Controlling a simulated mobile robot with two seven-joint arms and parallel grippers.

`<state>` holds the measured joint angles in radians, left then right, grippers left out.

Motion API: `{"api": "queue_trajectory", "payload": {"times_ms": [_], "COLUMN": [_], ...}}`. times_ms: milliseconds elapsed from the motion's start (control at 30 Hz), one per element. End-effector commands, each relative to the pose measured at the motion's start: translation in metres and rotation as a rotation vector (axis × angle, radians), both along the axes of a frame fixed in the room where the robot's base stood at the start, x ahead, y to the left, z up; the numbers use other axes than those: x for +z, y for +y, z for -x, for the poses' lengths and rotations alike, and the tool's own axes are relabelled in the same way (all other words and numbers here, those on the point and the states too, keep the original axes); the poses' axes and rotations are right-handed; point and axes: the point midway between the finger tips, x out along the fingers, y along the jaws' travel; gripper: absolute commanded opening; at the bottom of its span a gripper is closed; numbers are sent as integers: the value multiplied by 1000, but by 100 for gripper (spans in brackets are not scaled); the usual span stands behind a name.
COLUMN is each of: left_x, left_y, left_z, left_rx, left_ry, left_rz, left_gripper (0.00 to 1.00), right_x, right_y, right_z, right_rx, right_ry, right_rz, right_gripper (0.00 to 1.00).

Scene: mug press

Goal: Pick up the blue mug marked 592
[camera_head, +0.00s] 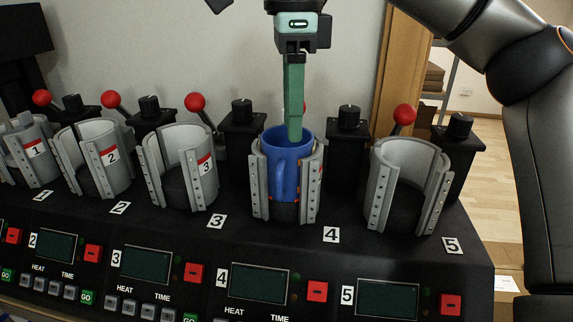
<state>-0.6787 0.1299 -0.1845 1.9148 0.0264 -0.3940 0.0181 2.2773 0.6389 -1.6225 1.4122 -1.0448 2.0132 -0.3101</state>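The blue mug (288,170) stands upright inside the grey clamp of press 4 (259,186). Its handle faces me through the clamp's front gap. No 592 marking is legible on it. My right gripper (294,138) hangs straight down from the top, directly over the mug. Its green fingers reach the mug's rim, with the tips at or just inside the mouth. The fingers show edge-on, one in front of the other, so I cannot tell their gap or whether they touch the mug wall. My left gripper is not seen.
Empty clamps stand at press 3 (172,165) and press 5 (379,185), with more presses to the left. Red-knobbed levers (404,115) and black posts (349,140) rise behind them. The black control panel (400,260) lies in front. A wooden panel (400,65) stands behind.

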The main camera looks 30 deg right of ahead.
Motion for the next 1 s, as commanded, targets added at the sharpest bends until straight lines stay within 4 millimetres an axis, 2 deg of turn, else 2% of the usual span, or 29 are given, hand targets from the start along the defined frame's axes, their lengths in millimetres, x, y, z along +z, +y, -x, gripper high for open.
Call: {"api": "queue_trajectory", "payload": {"times_ms": [100, 300, 567, 800, 1000], "left_x": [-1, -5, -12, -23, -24], "left_y": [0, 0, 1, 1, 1], "left_z": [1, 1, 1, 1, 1], "left_rx": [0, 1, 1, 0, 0], "left_ry": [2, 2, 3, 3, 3], "left_rz": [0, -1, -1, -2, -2], "left_gripper": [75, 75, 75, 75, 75], "right_x": [-20, -44, -64, -100, -109], "right_y": [0, 1, 1, 1, 1], "right_z": [0, 0, 0, 0, 0], "right_rx": [2, 0, 0, 1, -2], "right_ry": [5, 2, 1, 2, -1], "right_rz": [-3, -4, -5, -5, -5], "right_gripper": [40, 40, 40, 40, 40]}}
